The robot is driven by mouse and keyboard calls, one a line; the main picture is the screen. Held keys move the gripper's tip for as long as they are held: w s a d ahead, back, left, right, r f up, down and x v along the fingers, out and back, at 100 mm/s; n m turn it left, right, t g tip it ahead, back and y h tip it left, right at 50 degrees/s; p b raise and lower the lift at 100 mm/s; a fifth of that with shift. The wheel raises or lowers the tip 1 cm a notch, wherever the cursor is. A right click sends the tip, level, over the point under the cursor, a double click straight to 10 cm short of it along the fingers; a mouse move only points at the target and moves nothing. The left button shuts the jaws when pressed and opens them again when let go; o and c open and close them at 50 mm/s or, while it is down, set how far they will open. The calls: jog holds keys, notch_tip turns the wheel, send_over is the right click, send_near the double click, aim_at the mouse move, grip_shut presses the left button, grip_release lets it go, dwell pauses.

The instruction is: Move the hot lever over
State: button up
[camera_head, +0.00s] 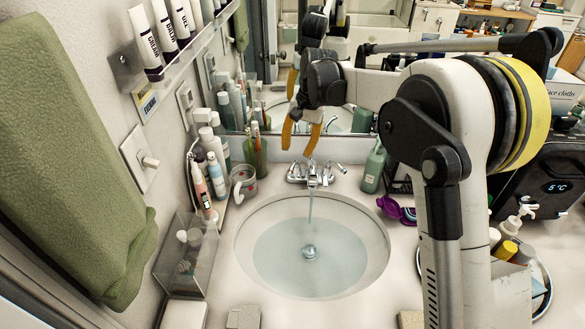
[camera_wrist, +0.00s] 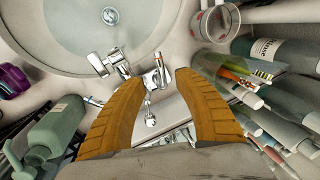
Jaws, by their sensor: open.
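The chrome faucet (camera_head: 312,176) stands behind the round sink, with water running from its spout. It has a lever on each side; no hot or cold marking is readable. The left lever (camera_head: 294,172) shows in the wrist view (camera_wrist: 160,74) between my fingertips, nearer the right one. The right lever (camera_head: 338,167) shows in the wrist view (camera_wrist: 93,101) outside my left finger. My gripper (camera_head: 298,150) points down just above the faucet's left side, open and empty, and its orange fingers also show in the wrist view (camera_wrist: 153,78). Contact with the lever cannot be told.
The sink (camera_head: 375,267) holds water. A mug (camera_head: 243,182) and several bottles (camera_head: 217,172) crowd the left side. A green pump bottle (camera_head: 373,168) and a purple item (camera_head: 392,207) stand right of the faucet. The mirror (camera_head: 270,95) is close behind.

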aim_at(293, 167)
jog(key=f, duration=0.2)
jog(key=a+f+b, duration=0.1)
jog(key=f, duration=0.2)
jog(key=f+b, duration=0.1)
jog(key=f, duration=0.2)
jog(key=shift+w+a, duration=0.15)
jog(key=shift+a, duration=0.1)
grip_shut()
